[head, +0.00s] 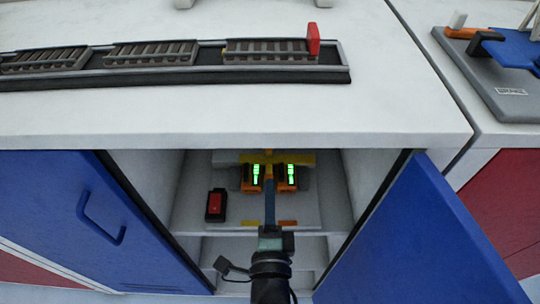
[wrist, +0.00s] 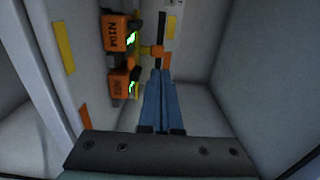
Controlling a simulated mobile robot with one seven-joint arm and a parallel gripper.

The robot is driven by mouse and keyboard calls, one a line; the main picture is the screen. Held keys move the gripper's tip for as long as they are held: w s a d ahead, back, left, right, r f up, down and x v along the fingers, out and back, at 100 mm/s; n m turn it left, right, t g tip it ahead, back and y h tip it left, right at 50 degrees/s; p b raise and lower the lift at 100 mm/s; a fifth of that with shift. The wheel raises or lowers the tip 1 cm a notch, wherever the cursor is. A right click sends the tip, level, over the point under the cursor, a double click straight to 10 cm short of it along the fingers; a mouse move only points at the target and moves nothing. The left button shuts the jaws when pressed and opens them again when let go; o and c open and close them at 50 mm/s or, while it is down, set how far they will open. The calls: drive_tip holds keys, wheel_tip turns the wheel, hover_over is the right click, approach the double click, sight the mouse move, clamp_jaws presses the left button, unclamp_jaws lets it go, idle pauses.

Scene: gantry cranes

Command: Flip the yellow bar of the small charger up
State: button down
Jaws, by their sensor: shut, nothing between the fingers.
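The small charger shows inside the open cabinet in the head view as two orange units (head: 252,179) with lit green displays. A yellow bar (head: 276,157) runs crosswise behind and above them. The orange units also show at the upper left of the wrist view (wrist: 117,34). Yellow parts show beside their displays there, but the bar is only partly visible. My gripper (head: 269,183) reaches into the cabinet with its blue fingers shut and empty. In the head view the fingers overlap the gap between the units. In the wrist view the fingertips (wrist: 160,73) are right of the units; contact cannot be told.
A red switch (head: 215,204) in a black housing is left of the charger. Cabinet side walls and the open blue door (head: 420,245) bound the space. The worktop (head: 230,115) overhangs it, with model track (head: 270,48) on top. Free room lies right of my fingers.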

sight(270, 169)
drive_tip(key=w, duration=0.9)
drive_tip(key=shift+s+r+p, duration=0.15)
drive_tip(key=shift+r+p, duration=0.05)
drive_tip(key=shift+p, duration=0.35)
